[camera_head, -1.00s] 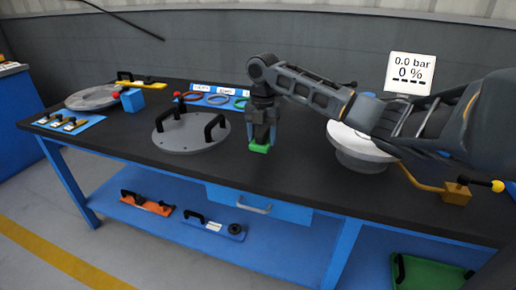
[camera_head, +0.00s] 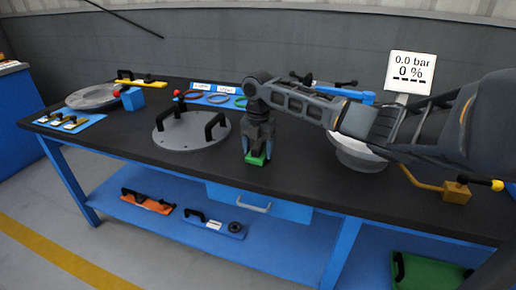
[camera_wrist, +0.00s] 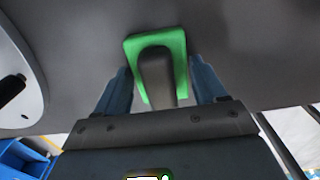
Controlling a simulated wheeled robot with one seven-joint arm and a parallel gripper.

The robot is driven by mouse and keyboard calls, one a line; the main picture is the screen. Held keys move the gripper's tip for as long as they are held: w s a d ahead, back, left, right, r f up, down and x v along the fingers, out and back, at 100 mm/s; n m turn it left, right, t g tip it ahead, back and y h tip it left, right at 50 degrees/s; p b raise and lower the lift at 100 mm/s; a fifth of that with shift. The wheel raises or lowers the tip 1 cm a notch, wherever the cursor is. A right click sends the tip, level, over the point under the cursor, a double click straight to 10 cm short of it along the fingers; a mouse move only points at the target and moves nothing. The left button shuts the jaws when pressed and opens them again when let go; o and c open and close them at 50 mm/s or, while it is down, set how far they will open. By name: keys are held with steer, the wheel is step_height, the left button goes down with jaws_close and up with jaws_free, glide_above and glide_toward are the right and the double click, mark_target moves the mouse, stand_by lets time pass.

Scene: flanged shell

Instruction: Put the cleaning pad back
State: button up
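The cleaning pad is a green block with a dark upright handle (camera_wrist: 157,75). In the head view, the pad (camera_head: 255,160) is at the lower end of my gripper (camera_head: 257,150), at or just above the dark bench top. In the wrist view, the fingers of my gripper (camera_wrist: 160,75) stand either side of the green pad, against or very close to its side edges, with gaps beside the handle. The gripper appears shut on the pad. Whether the pad's underside touches the bench is hidden.
The grey flanged cover (camera_head: 190,132) with black handles lies left of my gripper. A blue ring tray (camera_head: 218,98) is behind, and the pale round shell (camera_head: 358,153) is to the right, partly behind my arm. The bench top in front is clear.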

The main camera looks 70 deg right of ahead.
mark_target(258, 144)
steer(key=o, duration=0.3)
step_height(258, 144, up, 12)
steer(key=shift+r, duration=0.15)
stand_by(0.4)
